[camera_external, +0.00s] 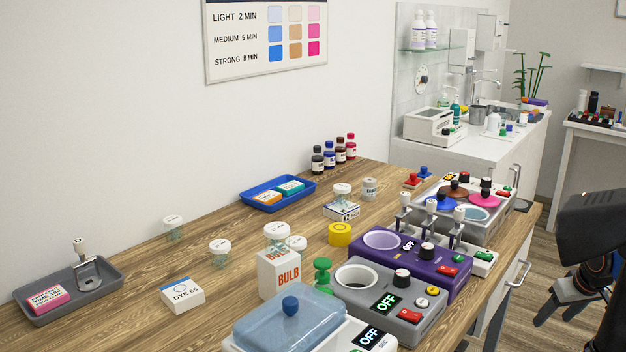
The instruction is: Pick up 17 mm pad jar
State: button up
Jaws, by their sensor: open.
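Several small clear jars with white lids stand on the wooden counter; their lid marks are too small to read, so I cannot tell which is the 17 mm pad jar. One jar (173,229) is by the wall at left, and another jar (220,253) is nearer the middle. A larger-looking jar (277,238) is on the BULB box, with a further jar (297,243) partly hidden behind it. Another jar (342,192) is on a small white-and-blue box. A pale labelled tub (369,188) is beside it. The fingers of my gripper are not visible; only dark arm parts show at the right edge.
A grey tray (112,279) is at left, a DYE box (182,294) and BULB box (279,276) in front. A blue tray (253,203) is behind. Purple (455,283) and grey (405,325) heaters and a blue-lidded unit (262,337) crowd the front right. Bare wood lies centre-left.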

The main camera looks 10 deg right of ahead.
notch_tip(320, 180, up, 36)
jog(key=w+a+r+n+g+y, duration=0.1)
jog(key=w+a+r+n, duration=0.3)
jog(key=w+a, duration=0.7)
jog(key=w+a+r+n+y, duration=0.25)
jog(key=w+a+r, duration=0.25)
jog(key=w+a, duration=0.7)
jog(key=n+g+y, duration=0.1)
jog(key=n+g, duration=0.2)
jog(key=n, duration=0.6)
send_over(222, 244)
jog(key=s+d, duration=0.1)
jog(key=d, duration=0.5)
notch_tip(222, 244, down, 9)
jog(key=x, duration=0.7)
jog(key=d+x, duration=0.1)
jog(key=x, duration=1.3)
jog(key=shift+s+d+f, duration=0.1)
jog(key=shift+s+f, duration=0.05)
jog(key=shift+f, duration=0.5)
